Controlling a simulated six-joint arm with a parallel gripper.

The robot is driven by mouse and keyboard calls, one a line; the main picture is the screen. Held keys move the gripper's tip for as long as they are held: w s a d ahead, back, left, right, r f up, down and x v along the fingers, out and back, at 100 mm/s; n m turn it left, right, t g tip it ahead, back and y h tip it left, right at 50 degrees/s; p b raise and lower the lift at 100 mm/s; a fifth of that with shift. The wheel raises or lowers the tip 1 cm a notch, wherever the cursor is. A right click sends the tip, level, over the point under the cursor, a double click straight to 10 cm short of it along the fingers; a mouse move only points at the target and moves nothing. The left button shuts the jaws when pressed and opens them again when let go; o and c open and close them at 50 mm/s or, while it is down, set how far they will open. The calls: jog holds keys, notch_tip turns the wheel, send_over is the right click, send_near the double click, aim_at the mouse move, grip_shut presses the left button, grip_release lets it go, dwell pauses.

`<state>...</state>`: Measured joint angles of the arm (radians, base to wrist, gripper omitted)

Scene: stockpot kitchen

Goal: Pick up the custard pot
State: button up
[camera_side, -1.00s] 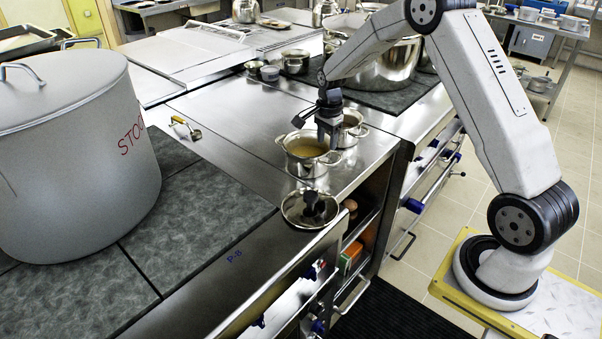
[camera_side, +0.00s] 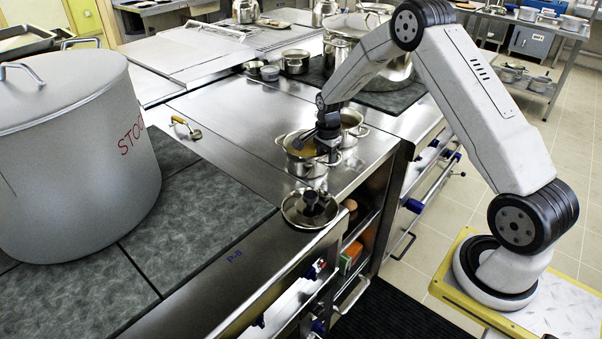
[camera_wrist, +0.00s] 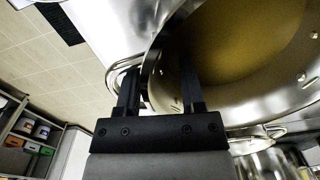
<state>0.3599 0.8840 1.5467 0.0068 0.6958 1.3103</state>
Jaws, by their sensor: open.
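The custard pot (camera_side: 303,165) is a small steel pot of yellow custard on the steel counter. My gripper (camera_side: 328,152) points down at the right side of its rim. In the wrist view the pot's custard (camera_wrist: 245,35) fills the upper right. My gripper (camera_wrist: 160,85) is open there, with the pot's wall between its fingers. The right finger appears on the inner side and the left finger outside, beside a looped handle. I cannot tell whether either finger touches the wall.
A second small pot (camera_side: 352,128) stands close behind my gripper. A big stockpot (camera_side: 75,150) stands at the left. A yellow-handled tool (camera_side: 185,126) lies on otherwise clear counter.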

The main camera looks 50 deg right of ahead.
jog(key=shift+f, duration=0.7)
grip_shut()
dwell(1.1)
jog(key=shift+r, duration=0.1)
